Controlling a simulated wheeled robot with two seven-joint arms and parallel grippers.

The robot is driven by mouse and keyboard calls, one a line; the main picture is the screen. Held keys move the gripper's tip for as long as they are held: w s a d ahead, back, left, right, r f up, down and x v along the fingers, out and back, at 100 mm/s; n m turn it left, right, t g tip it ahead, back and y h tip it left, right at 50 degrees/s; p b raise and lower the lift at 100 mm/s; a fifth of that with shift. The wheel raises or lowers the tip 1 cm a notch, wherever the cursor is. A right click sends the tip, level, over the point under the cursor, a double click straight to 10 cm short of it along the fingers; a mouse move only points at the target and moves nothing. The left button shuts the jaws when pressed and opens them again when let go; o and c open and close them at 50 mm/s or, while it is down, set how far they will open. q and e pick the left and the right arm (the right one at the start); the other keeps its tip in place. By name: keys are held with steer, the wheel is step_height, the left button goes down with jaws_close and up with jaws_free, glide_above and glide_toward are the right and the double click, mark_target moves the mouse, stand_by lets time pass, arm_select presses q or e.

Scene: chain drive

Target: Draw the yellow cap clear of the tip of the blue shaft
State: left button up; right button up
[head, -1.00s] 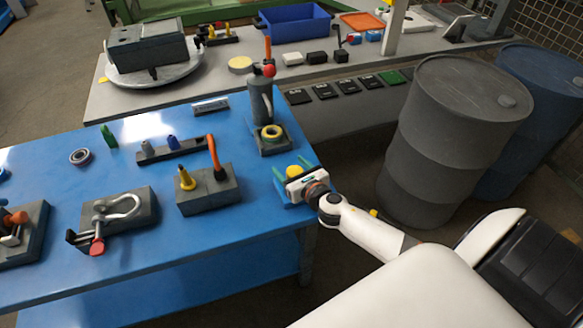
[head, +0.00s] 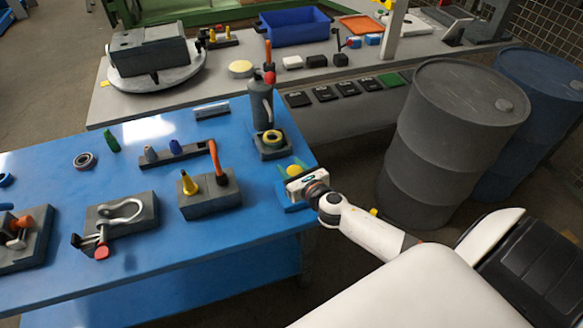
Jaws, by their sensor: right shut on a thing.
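My right gripper (head: 294,181) is at the right edge of the blue table, reached from the lower right. It is shut on the yellow cap (head: 296,170), whose rounded top shows just beyond the white gripper body. The fingers and the cap's lower part are mostly hidden. A little blue (head: 283,194) shows beside the gripper, but I cannot tell whether it is part of the blue shaft's mount. The blue shaft itself cannot be made out, nor whether the cap still touches its tip. My left gripper is not in view.
A grey drum (head: 445,140) stands right of the table.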

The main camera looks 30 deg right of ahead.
mark_target(292, 166)
steer(key=shift+r+p, duration=2.8)
steer(key=shift+r, duration=0.2)
